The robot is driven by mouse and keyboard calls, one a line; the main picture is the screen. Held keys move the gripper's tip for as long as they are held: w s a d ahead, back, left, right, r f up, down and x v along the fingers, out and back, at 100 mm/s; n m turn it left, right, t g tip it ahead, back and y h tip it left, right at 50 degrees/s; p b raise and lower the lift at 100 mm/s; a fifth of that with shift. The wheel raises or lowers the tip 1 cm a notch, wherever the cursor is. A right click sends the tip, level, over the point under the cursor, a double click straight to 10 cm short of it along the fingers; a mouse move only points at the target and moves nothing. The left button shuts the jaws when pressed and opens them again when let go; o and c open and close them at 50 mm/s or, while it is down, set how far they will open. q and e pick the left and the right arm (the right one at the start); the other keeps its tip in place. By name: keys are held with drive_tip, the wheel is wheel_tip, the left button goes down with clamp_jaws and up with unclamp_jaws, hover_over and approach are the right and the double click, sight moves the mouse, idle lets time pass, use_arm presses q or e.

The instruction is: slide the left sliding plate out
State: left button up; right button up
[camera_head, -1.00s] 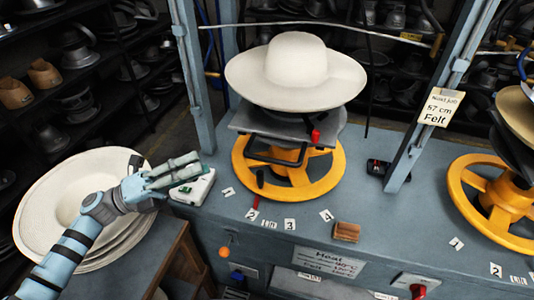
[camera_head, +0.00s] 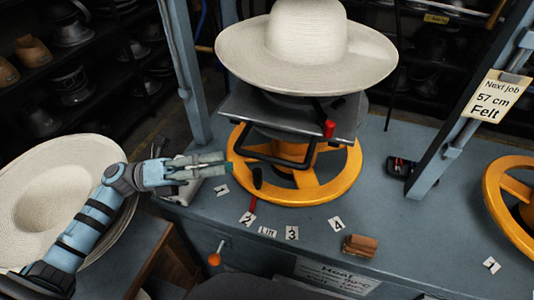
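The left sliding plate (camera_head: 240,103) is a flat dark grey plate under the white wide-brimmed hat (camera_head: 300,55). A black bar handle (camera_head: 272,160) hangs at its front, and a red knob (camera_head: 329,128) is at its right side. The plate sits above a yellow wheel-shaped base (camera_head: 318,190). My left gripper (camera_head: 229,163) reaches in from the left, just left of the yellow base and the handle. It is open, with a narrow gap between its fingers, empty and apart from the handle. My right gripper is not in view.
A blue frame post (camera_head: 186,75) stands behind the gripper. Numbered labels and a brown block (camera_head: 360,245) lie at the bench front. A second yellow wheel (camera_head: 500,205) is at the right.

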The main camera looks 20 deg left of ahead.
sight(267, 156)
use_arm(q)
drive_tip(key=p+x, duration=0.1)
drive_tip(key=x, duration=0.3)
drive_tip(key=p+x, duration=0.1)
drive_tip(key=x, duration=0.4)
drive_tip(key=shift+w+d+r+p, duration=0.2)
drive_tip(key=shift+r+p, duration=0.1)
drive_tip(key=shift+w+d, duration=0.1)
drive_tip(key=shift+d, duration=0.3)
clamp_jaws()
